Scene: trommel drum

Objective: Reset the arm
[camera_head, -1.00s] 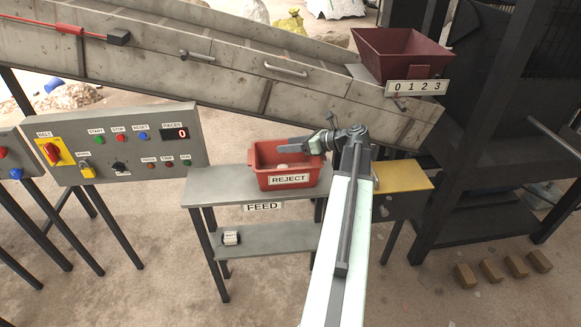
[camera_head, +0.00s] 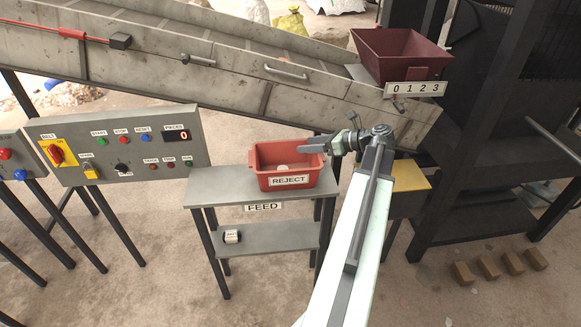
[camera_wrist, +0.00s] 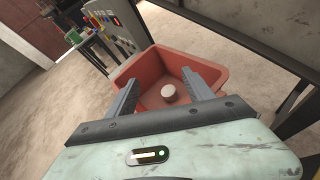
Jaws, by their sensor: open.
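My gripper (camera_head: 318,147) is at the right end of the red REJECT bin (camera_head: 262,180), its fingers over the bin's rim and pointing left. In the wrist view my gripper (camera_wrist: 160,92) has its two fingers wide apart with nothing between them. A pale round piece (camera_wrist: 168,93) lies on the floor of the red bin (camera_wrist: 215,72), beyond the fingertips. The piece also shows as a small pale spot in the bin in the head view (camera_head: 283,167). My arm reaches up from the bottom of the head view.
The bin stands on a grey table (camera_head: 215,189) with a FEED label and a lower shelf (camera_head: 270,239) holding a small item (camera_head: 232,236). A control panel (camera_head: 120,147) stands left. A conveyor (camera_head: 230,75) and a dark red hopper (camera_head: 400,53) are behind. A yellow plate (camera_head: 411,176) is right.

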